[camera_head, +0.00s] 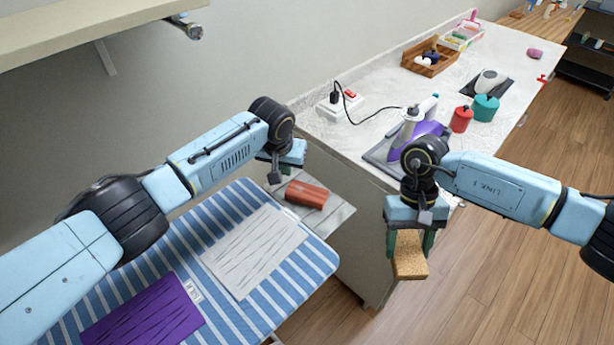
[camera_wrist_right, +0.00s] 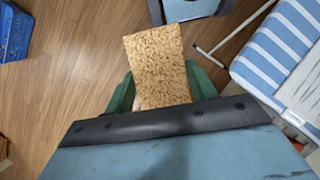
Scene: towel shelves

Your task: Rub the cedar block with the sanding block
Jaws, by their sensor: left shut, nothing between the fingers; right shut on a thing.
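The cedar block (camera_head: 306,194) is reddish-brown and lies on the grey end rest of the ironing board in the head view. My left gripper (camera_head: 272,178) is shut and empty, just left of and above the cedar block. My right gripper (camera_head: 410,235) points down and is shut on the sanding block (camera_head: 409,257), a tan, speckled block, held in the air to the right of the board's end. The sanding block (camera_wrist_right: 160,66) also shows between the green fingers in the right wrist view.
The ironing board (camera_head: 322,262) has a striped cover with a white cloth (camera_head: 253,250) and a purple cloth (camera_head: 145,318) on it. A counter (camera_head: 375,82) holds an iron (camera_head: 425,130), a power strip (camera_head: 340,106), and red and teal canisters (camera_head: 485,108). Open floor lies right of the board.

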